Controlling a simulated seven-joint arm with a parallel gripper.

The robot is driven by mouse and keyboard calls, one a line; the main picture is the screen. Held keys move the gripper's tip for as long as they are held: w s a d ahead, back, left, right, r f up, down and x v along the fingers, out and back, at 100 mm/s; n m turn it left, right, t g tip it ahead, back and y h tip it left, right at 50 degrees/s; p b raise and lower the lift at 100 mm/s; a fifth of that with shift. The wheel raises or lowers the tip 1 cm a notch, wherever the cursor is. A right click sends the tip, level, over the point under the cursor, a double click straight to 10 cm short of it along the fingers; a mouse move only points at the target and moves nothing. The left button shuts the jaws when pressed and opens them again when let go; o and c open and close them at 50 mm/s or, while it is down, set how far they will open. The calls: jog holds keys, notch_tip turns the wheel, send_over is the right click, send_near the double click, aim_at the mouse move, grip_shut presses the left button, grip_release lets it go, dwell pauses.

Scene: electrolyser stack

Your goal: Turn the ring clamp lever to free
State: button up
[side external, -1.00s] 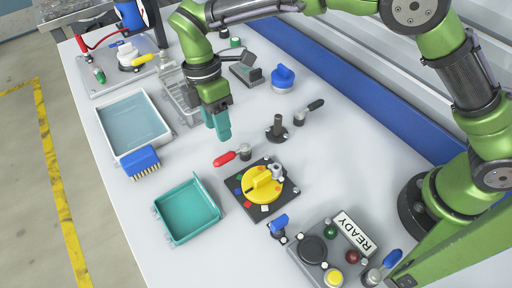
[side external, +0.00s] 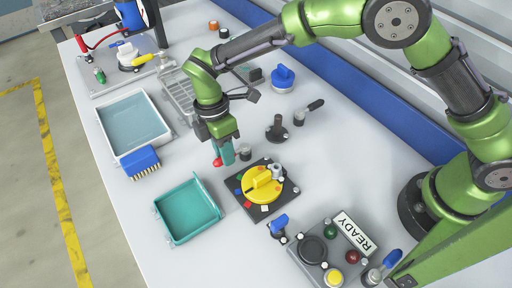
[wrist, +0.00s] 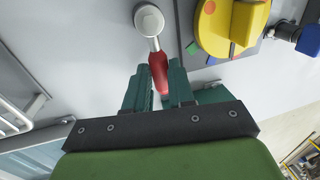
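A lever with a red handle (wrist: 158,68) and a round pale pivot cap (wrist: 149,20) stands on the table. Its handle (side external: 217,162) also shows in the side view, mostly hidden by my fingers. My gripper (side external: 224,154) points down at this handle. In the wrist view the teal fingers (wrist: 159,88) stand apart, one on each side of the handle's end. They are very close to it; whether they touch it is unclear. No label names the ring clamp lever.
A yellow knob (side external: 262,185) on a black plate is close to the right. A teal tray (side external: 187,210) lies in front, a blue brush (side external: 141,161) left. A black post (side external: 277,130) and a black-handled lever (side external: 305,112) stand behind right. A control box reads READY (side external: 354,231).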

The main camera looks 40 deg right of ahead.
grip_shut()
jog(key=shift+w, duration=0.15)
jog(key=m, duration=0.1)
jog(key=w+m, duration=0.1)
jog(key=m, duration=0.1)
jog(key=w+m+y, duration=0.1)
jog(key=shift+d+m, duration=0.35)
jog(key=shift+m, duration=0.05)
jog(key=m, duration=0.1)
jog(key=w+d+m, duration=0.1)
jog(key=m, duration=0.2)
jog(key=shift+w+d+m+t+y, duration=0.2)
jog(key=shift+w+m+t+y, duration=0.1)
jog(key=shift+t, duration=0.1)
jog(key=m, duration=0.1)
jog(key=d+m, duration=0.1)
jog(key=m, duration=0.2)
jog(key=shift+w+d+m+t, duration=0.3)
jog(key=shift+w+d, duration=0.05)
jog(key=shift+d, duration=0.05)
jog(key=shift+w+d+m+t+y, duration=0.15)
jog(key=shift+d+m, duration=0.15)
jog(key=shift+m, duration=0.35)
jog(key=shift+s+d+m+t+y, duration=0.1)
jog(key=shift+d+m, duration=0.25)
jog(key=shift+m, duration=0.35)
jog(key=shift+w+d+m+t+y, duration=0.15)
jog(key=shift+d+m, duration=0.15)
jog(key=shift+m, duration=0.35)
jog(key=shift+s, duration=0.1)
